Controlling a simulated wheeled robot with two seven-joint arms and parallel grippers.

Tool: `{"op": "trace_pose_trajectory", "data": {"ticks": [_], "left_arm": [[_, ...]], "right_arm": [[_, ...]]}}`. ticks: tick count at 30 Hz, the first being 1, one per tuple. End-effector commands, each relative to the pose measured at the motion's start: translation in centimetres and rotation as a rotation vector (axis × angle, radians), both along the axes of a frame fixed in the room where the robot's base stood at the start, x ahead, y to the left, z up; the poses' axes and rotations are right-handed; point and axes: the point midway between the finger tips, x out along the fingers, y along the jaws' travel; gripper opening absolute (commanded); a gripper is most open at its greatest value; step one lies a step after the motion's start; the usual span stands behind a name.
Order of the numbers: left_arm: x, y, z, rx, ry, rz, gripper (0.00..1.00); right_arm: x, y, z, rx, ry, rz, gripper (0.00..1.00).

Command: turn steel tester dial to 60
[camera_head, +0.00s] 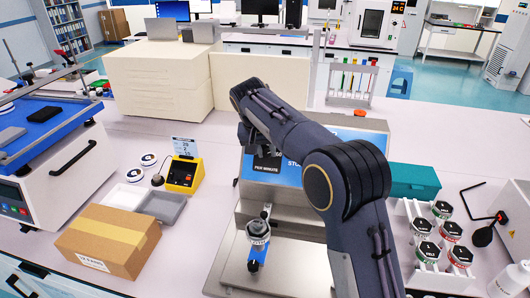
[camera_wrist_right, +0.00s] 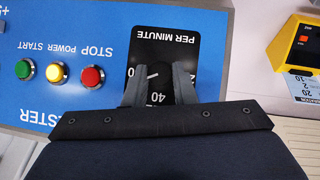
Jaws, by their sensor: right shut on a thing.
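The steel tester (camera_head: 284,208) stands right of the middle in the head view, partly hidden by my right arm. Its blue front panel also shows upside down in the right wrist view (camera_wrist_right: 105,35). The black dial plate (camera_wrist_right: 165,47) reads "PER MINUTE", with a 40 mark visible. My right gripper (camera_wrist_right: 156,76) is shut on the dial (camera_wrist_right: 155,76), one grey finger on each side. A short white pointer line shows between the fingers. The number it points at cannot be told, as the fingers cover much of the scale. My left gripper is not in view.
Yellow, red and green buttons (camera_wrist_right: 55,72) sit beside the dial. Several labelled jars (camera_head: 440,235) and a teal box (camera_head: 413,182) stand to the right.

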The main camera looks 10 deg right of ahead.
Motion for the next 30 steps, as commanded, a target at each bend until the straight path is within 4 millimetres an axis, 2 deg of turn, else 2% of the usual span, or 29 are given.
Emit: {"op": "trace_pose_trajectory", "data": {"ticks": [15,30], "left_arm": [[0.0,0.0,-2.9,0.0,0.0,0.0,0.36],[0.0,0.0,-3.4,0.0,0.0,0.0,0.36]], "right_arm": [[-0.3,-0.4,-0.4,0.286,-0.115,-0.214,0.01],[-0.3,-0.4,-0.3,0.357,-0.143,-0.267,0.01]]}}
